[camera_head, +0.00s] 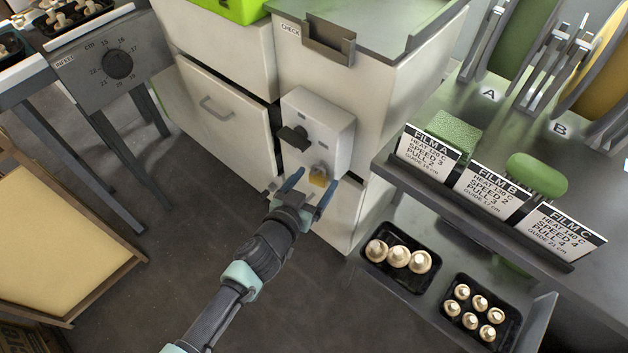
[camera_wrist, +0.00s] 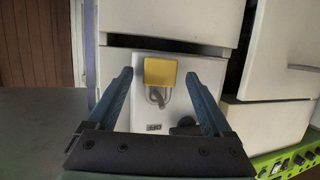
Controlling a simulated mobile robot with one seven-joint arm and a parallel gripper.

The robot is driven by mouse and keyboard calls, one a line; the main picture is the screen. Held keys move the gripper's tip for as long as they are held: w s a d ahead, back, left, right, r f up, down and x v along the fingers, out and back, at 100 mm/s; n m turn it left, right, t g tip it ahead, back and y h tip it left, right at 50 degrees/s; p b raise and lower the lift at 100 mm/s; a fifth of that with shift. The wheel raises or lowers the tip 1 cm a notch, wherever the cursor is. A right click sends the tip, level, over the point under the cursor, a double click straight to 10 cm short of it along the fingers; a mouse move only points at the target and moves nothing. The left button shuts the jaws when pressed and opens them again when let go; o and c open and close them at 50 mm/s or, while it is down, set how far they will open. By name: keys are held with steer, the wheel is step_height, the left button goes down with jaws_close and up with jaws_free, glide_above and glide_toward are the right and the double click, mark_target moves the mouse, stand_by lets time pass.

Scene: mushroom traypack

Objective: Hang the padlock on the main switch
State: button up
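The main switch is a pale box (camera_head: 318,130) on the front of the white cabinet, with a dark knob (camera_head: 295,137). The yellow padlock (camera_head: 319,178) is against the lower front of this box, its shackle upward. In the wrist view, which looks upside down, the padlock (camera_wrist: 160,72) has its grey shackle pointing down the picture; what the shackle passes around is too small to tell. My gripper (camera_head: 316,179) is open in front of the box. In the wrist view its blue fingers (camera_wrist: 159,75) stand on either side of the padlock, with visible gaps.
A counter (camera_head: 400,190) with film signs stands close on the right, above black trays of mushrooms (camera_head: 398,255). A partly open cabinet drawer (camera_head: 222,115) is left of the box. A dial unit (camera_head: 118,64) is further left. The floor between is clear.

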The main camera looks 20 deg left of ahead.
steer(key=shift+s+a+r+p, duration=0.2)
steer(key=shift+s+p, duration=0.1)
steer(key=shift+s, duration=0.2)
steer(key=d+p+v, duration=0.1)
steer(key=p+v, duration=0.2)
steer(key=v, duration=0.9)
steer(key=shift+a+p, duration=0.4)
steer(key=shift+f, duration=0.1)
